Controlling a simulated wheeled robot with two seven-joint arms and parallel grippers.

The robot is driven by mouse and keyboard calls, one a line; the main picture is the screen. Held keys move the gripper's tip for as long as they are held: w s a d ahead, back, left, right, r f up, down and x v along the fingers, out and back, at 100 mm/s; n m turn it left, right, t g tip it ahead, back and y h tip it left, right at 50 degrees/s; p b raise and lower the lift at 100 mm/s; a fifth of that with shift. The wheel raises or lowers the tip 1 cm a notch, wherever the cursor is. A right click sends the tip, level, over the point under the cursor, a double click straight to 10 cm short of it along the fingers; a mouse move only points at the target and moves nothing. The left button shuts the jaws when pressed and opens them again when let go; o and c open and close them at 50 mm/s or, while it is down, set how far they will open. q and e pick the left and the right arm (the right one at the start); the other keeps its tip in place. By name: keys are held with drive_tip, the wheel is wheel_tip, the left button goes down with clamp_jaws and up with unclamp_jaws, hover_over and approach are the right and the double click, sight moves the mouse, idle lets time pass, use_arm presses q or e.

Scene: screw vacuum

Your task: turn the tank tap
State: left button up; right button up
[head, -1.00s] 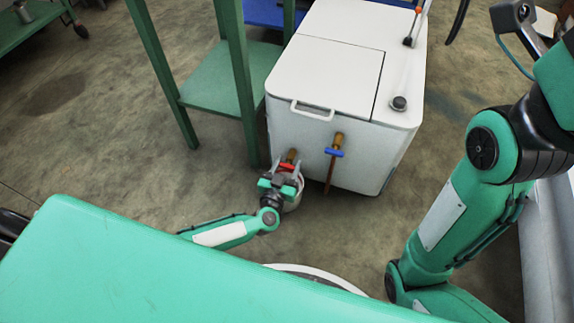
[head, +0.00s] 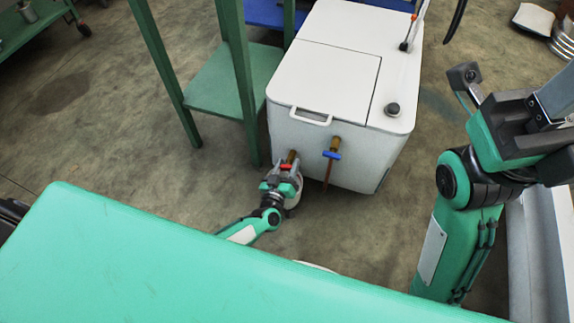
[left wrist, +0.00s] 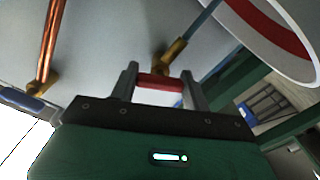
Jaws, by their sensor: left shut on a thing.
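The tank (head: 325,75) is a white box with a lid and handle. Low on its front is a brass tap with a red handle (head: 286,166). In the left wrist view, the red handle (left wrist: 160,83) lies between my left fingers, with the brass body (left wrist: 171,57) just beyond. My left gripper (head: 287,172) is shut on this red handle. A second brass tap with a blue handle (head: 332,155) and a copper pipe is to its right, apart from my gripper. My right arm is at the right, but its fingertips cannot be made out.
A white round container with a red band (left wrist: 270,28) is close to my left gripper, mostly hidden in the head view. A green stand (head: 215,88) is left of the tank. Open floor (head: 110,130) lies further left.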

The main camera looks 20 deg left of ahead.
use_arm(q)
drive_tip(key=shift+n, duration=0.6)
drive_tip(key=shift+o, duration=0.2)
drive_tip(key=o, duration=1)
drive_tip(key=shift+c, duration=0.2)
drive_tip(key=shift+s, duration=0.1)
